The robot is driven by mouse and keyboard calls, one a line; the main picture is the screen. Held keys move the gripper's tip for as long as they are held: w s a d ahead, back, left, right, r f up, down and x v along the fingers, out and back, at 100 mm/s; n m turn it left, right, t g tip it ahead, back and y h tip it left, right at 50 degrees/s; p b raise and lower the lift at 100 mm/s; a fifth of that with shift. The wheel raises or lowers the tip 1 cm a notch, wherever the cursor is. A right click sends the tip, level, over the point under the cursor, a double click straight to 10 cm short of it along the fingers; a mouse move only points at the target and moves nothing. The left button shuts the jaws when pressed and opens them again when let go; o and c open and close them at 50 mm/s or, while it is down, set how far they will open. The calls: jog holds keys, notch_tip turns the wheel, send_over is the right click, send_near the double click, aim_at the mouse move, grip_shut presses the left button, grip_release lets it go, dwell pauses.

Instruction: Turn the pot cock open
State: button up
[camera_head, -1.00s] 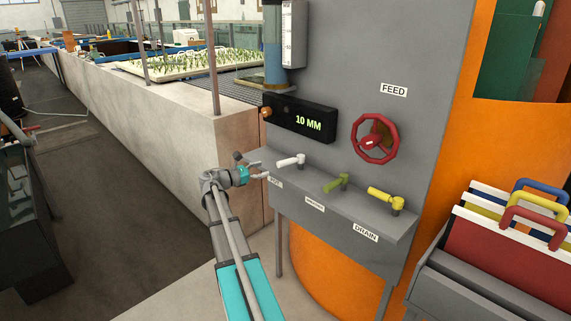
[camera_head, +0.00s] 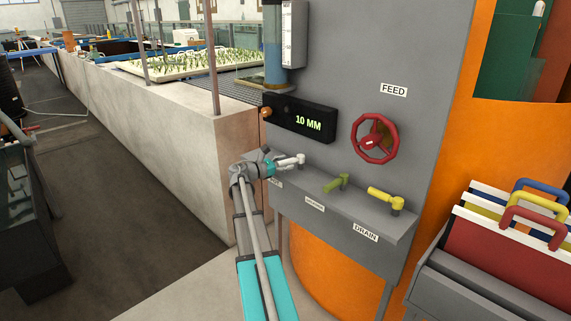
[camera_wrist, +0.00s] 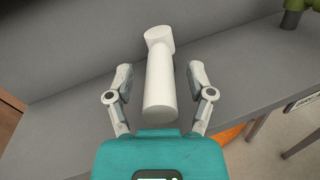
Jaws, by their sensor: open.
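The white cock, whose label is mostly hidden in the head view, sits at the left end of the grey shelf (camera_head: 345,217). Its white lever (camera_wrist: 160,85) lies between my two open fingers in the wrist view, with a gap on each side. The lever points toward my palm, and its round pivot end is farther off. My gripper (camera_wrist: 160,90) is open around the lever and touches neither side that I can see. In the head view my gripper (camera_head: 284,164) is at the white cock and covers part of it.
A green cock (camera_head: 336,184) and a yellow cock (camera_head: 386,199) above the DRAIN label stand right of the white one. A red FEED wheel (camera_head: 375,138) and a display (camera_head: 298,118) reading 10 MM are on the panel above. A concrete wall (camera_head: 170,130) runs left.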

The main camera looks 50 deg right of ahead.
grip_shut()
